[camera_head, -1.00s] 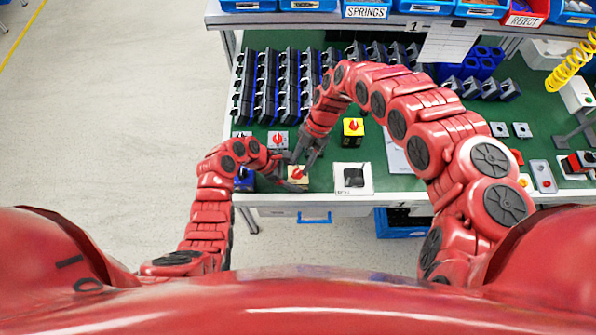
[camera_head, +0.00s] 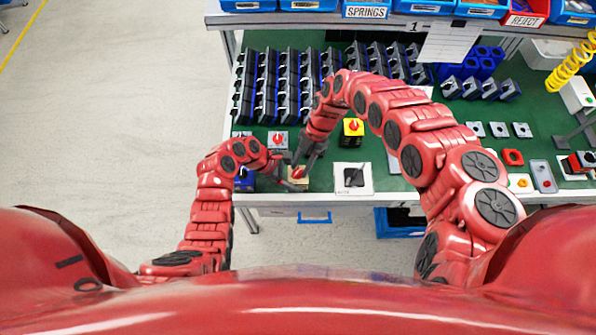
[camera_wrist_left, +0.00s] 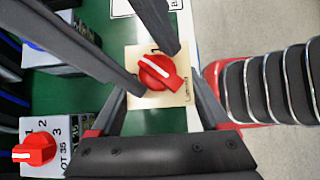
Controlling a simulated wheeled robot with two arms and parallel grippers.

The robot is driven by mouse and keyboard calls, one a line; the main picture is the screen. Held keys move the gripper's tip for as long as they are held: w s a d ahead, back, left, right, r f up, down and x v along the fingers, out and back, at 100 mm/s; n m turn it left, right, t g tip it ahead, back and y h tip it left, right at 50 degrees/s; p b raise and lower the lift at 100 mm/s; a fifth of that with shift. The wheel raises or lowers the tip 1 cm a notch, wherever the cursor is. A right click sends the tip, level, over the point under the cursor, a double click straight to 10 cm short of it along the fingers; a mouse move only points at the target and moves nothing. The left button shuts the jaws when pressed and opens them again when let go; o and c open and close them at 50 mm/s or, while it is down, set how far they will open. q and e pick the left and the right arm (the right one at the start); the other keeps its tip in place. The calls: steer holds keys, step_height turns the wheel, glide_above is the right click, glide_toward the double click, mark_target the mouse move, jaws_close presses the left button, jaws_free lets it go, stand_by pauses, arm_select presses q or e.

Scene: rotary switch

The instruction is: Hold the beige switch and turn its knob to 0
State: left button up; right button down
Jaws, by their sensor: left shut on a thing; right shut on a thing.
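The beige switch (camera_head: 305,183) with a red knob is at the front edge of the green bench, mostly hidden by my grippers in the head view. The knob's white line slants.
A grey switch (camera_head: 278,139) and a yellow switch (camera_head: 353,128), both with red knobs, stand behind. A blue switch (camera_head: 245,180) is left of my left gripper. A white card with a dark square (camera_head: 353,180) lies to the right. Rows of dark modules (camera_head: 270,85) fill the back.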

arm_select(q)
steer(key=shift+f, duration=0.1)
arm_select(e)
steer(key=n+h, duration=0.1)
steer(key=n, duration=0.1)
steer(key=shift+a+n+g, duration=0.1)
steer(key=shift+n+g, duration=0.2)
steer(key=shift+n, duration=0.1)
arm_select(q)
steer(key=shift+a, duration=0.15)
arm_select(e)
steer(key=shift+s+f+n+g+h, duration=0.15)
steer(key=shift+n+g+h, duration=0.15)
steer(key=shift+n+h, duration=0.3)
steer(key=shift+d, duration=0.2)
arm_select(q)
steer(key=shift+w, duration=0.1)
arm_select(e)
steer(key=shift+s, duration=0.1)
steer(key=c, duration=0.9)
jaws_free()
steer(key=shift+d, duration=0.1)
arm_select(q)
steer(key=shift+r, duration=0.2)
steer(key=shift+d, duration=0.25)
arm_select(e)
steer(key=shift+a, duration=0.2)
